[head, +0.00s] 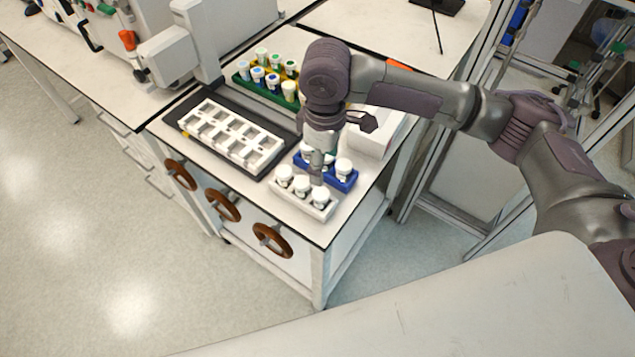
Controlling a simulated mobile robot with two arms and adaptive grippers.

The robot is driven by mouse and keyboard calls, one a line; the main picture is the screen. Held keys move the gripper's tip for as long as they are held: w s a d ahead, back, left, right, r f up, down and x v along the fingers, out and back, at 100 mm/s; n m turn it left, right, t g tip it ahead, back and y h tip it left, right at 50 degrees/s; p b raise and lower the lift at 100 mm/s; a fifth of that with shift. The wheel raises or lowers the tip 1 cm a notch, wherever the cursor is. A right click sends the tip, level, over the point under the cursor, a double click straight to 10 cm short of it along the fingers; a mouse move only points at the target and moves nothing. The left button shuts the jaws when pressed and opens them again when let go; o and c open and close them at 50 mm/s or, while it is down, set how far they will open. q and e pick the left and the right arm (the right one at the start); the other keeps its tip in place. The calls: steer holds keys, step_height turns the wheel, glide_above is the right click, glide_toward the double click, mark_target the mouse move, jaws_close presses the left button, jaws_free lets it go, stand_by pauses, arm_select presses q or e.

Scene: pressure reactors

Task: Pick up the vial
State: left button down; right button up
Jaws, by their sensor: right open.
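White-capped vials (301,187) stand upright in a white rack (305,206) near the front corner of the bench. Behind it, a blue rack (341,180) holds more white-capped vials (343,166). My right gripper (318,176) points down over these two racks, close to the vial caps. It is open, and I see no vial lifted in it. The gripper and wrist hide part of the blue rack and its vials. Which vial is meant, and whether the fingers touch one, I cannot tell. My left gripper is not in view.
A white tray with empty square compartments (232,136) lies on a dark plate to the left. A green and yellow rack (262,88) with several capped vials stands behind. A white box (374,135) is at the right. Brown round handles (222,205) stick out from the bench front.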

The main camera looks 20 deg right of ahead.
mark_target(322, 194)
steer(key=f, duration=0.1)
steer(key=s+f, duration=0.1)
steer(key=f, duration=0.1)
steer(key=shift+s+f, duration=0.1)
steer(key=shift+f, duration=0.05)
steer(key=shift+w+f+p, duration=0.15)
steer(key=shift+w+f, duration=0.1)
steer(key=shift+f, duration=0.4)
steer(key=shift+w+f+p, duration=0.15)
steer(key=shift+w+f, duration=0.05)
steer(key=shift+f, duration=0.4)
steer(key=shift+w+f, duration=0.15)
steer(key=shift+f, duration=0.15)
steer(key=f, duration=0.1)
steer(key=f+p, duration=0.1)
steer(key=f, duration=0.2)
steer(key=shift+s+a+p, duration=0.25)
steer(key=shift+s+p, duration=0.15)
steer(key=shift+w+f, duration=0.15)
steer(key=shift+f, duration=0.45)
steer(key=shift+r, duration=0.1)
steer(key=c, duration=1.1)
